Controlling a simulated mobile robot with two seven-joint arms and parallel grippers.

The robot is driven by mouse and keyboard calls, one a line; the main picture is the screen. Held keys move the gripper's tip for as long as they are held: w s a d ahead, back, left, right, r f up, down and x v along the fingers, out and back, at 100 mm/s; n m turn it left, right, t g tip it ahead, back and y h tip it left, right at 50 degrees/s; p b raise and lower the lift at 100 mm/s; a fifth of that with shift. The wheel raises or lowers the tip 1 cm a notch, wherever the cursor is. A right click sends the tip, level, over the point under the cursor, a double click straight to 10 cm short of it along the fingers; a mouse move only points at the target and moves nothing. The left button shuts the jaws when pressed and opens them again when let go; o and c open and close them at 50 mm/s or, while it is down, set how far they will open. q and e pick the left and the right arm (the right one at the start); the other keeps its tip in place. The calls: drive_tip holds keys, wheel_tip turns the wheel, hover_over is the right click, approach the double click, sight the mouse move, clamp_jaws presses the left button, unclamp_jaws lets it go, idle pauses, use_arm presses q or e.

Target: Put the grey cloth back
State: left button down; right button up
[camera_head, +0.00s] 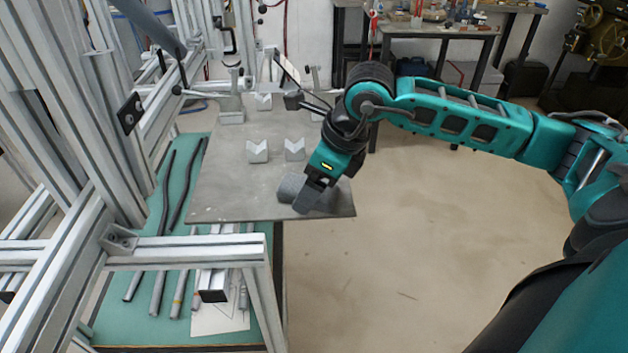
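The grey cloth (290,187) looks like a rolled or bunched grey bundle. It lies on the grey metal plate (225,195) near the plate's front right corner. My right gripper (304,204) reaches down from the right, with its dark fingers at the cloth and partly covering it. The fingers and the cloth are close in colour, so I cannot tell whether they are closed on it. My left gripper is not in view.
V-shaped blocks (257,151) stand on the plate behind the cloth. An aluminium frame (75,150) rises at the left. Below, a green surface (125,325) holds dark rods (163,195). The floor at right is clear; a cluttered bench (440,30) stands behind.

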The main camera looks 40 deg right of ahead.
drive_tip(key=shift+r, duration=0.25)
drive_tip(key=v, duration=1.2)
drive_tip(key=shift+p, duration=0.3)
drive_tip(key=shift+w, duration=0.1)
